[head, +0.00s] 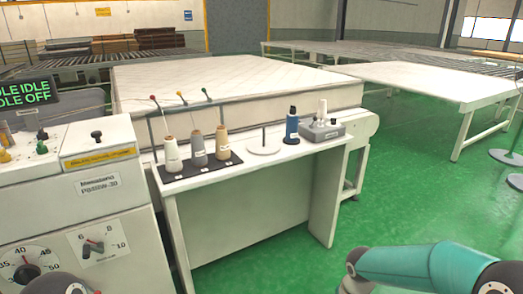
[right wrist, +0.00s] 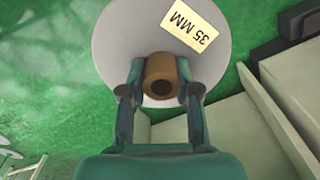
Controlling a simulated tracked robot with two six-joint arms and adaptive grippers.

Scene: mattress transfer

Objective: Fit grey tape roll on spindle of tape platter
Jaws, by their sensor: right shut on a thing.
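In the right wrist view, my right gripper (right wrist: 160,92) is shut on the brown core of a light grey roll (right wrist: 130,45). Its flat round face carries a cream label reading "35 MM". Grey round plates on a stand (head: 511,158) are cut off at the head view's right edge. A white disc with a thin upright rod (head: 264,149) stands on the white table. I cannot tell which of these is the tape platter. My left gripper is not in view.
The white table (head: 250,172) also holds three thread cones on a dark mat (head: 182,173), a blue spool (head: 292,124) and a grey box (head: 322,131). A mattress (head: 230,78) lies behind. A control cabinet stands left. Green floor is open right of the table.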

